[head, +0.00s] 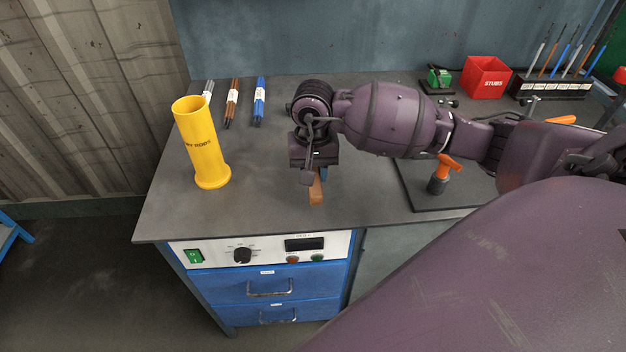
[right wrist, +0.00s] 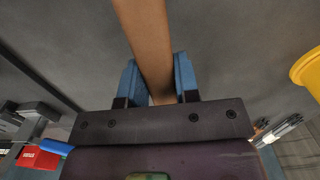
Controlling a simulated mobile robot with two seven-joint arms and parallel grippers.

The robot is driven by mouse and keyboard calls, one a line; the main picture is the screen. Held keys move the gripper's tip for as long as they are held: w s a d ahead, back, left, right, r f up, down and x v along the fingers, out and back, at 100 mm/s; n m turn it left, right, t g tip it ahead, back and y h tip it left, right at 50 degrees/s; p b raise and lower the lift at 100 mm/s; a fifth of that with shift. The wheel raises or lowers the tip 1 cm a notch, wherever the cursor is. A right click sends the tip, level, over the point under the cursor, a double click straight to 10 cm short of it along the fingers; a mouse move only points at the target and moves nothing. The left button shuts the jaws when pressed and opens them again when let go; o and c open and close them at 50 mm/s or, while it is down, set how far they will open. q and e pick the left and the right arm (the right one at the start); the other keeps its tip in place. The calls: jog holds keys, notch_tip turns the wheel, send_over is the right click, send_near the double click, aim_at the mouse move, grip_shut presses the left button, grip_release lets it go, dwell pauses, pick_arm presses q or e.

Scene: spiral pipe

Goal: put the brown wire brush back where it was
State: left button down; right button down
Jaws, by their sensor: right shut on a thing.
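The brown wire brush (head: 316,192) shows in the head view only as a short brown piece below my right gripper (head: 311,176), over the front part of the bench top. In the right wrist view its plain brown handle (right wrist: 150,40) runs between the two blue fingers of my right gripper (right wrist: 157,70), which is shut on it. The bristles cannot be made out. I cannot tell whether the brush touches the bench. My left gripper is not in view.
A yellow tube (head: 202,150) stands left of my right gripper. Brown rods (head: 232,95) and blue rods (head: 259,93) lie behind. A red STUBS box (head: 487,77) and a rod rack (head: 545,87) stand at the back right. An orange-handled clamp (head: 447,162) is to the right.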

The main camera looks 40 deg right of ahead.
aim_at(313, 169)
jog(key=shift+f, duration=1.4)
jog(key=shift+f, duration=0.2)
jog(key=c, duration=0.8)
grip_release()
jog(key=shift+c, duration=0.2)
jog(key=shift+r, duration=0.1)
notch_tip(313, 169, up, 12)
jog(key=shift+w+d+r, duration=0.1)
jog(key=shift+w, duration=0.05)
